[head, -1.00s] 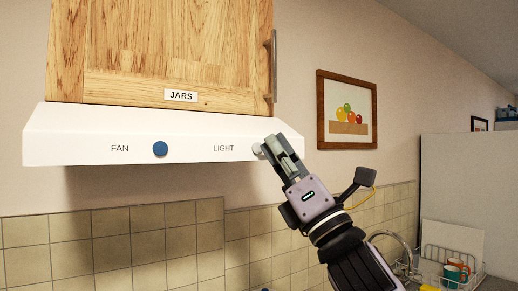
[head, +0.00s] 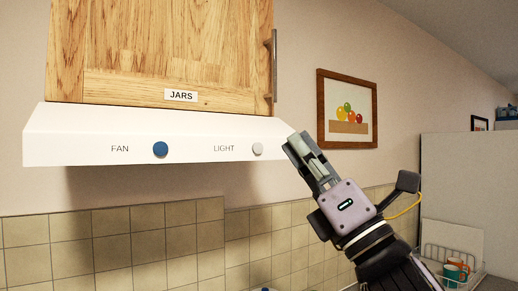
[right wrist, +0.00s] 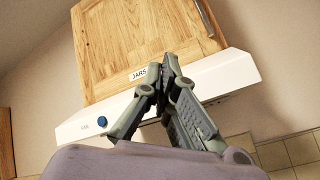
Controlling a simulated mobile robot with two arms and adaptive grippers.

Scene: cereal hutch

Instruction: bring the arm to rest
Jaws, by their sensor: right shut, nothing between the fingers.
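My right gripper (head: 294,142) is shut and empty in the head view, just right of the white range hood (head: 90,138) and apart from its light knob. It also shows in the right wrist view (right wrist: 168,62), its fingertips together in front of the hood and cabinet. The white light knob (head: 257,149) is fully visible beside the word LIGHT. The blue fan knob (head: 160,149) sits left of it, and also shows in the right wrist view (right wrist: 101,124). My left gripper is in neither view.
A wooden cabinet (head: 150,50) labelled JARS hangs above the hood, its door shut, with a vertical handle (head: 274,65). A framed fruit picture (head: 347,109) hangs on the wall behind my arm. A dish rack with mugs (head: 452,272) stands at the lower right.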

